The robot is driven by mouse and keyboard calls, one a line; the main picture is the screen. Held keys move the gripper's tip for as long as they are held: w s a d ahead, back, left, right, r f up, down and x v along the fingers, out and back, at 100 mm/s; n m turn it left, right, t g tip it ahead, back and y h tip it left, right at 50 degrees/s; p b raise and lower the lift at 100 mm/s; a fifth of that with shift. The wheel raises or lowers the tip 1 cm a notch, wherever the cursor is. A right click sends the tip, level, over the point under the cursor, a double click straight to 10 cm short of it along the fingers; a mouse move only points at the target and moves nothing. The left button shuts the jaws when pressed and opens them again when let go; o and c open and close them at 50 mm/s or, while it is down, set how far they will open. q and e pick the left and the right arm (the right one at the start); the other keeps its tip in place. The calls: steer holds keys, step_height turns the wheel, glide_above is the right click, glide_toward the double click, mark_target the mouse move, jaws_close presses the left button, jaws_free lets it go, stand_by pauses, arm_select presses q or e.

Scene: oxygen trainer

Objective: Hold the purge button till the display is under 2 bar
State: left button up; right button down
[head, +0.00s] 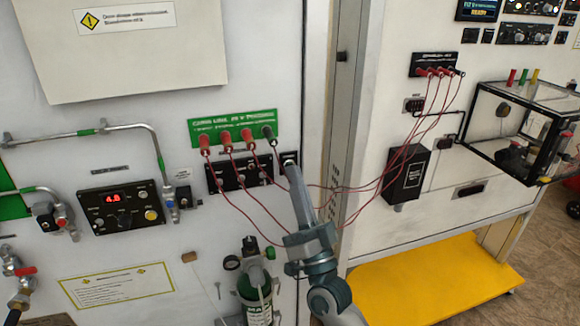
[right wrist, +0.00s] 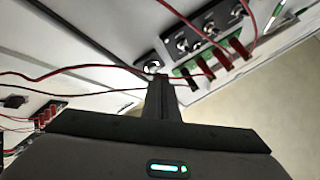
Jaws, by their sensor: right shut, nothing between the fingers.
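The display (head: 112,198) on a black panel at the left shows red digits that look like 4.8. A small dark plate with a round button (head: 289,157), probably the purge button, sits right of the black switch panel; its label is not readable. My right gripper (head: 291,170) is shut and empty, its fingertips at this button's lower edge. In the right wrist view the closed fingertips (right wrist: 157,80) are just under the round pale-rimmed button (right wrist: 152,66). I cannot tell whether they touch or press it. My left gripper is not in view.
Red cables (head: 245,208) hang from plugs under the green sign (head: 233,128) and pass close by my right gripper. A green gas cylinder (head: 256,290) stands below. A yellow knob (head: 151,215) is on the display panel. A black box (head: 405,175) is on the right cabinet.

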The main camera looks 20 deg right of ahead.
steer(key=shift+w, duration=0.4)
stand_by(0.7)
steer(key=shift+s, duration=0.1)
stand_by(1.7)
steer(key=shift+s, duration=0.75)
steer(key=s+p, duration=0.1)
steer(key=s, duration=0.4)
steer(key=shift+d+p, duration=0.1)
steer(key=shift+p, duration=0.25)
steer(key=shift+f, duration=0.1)
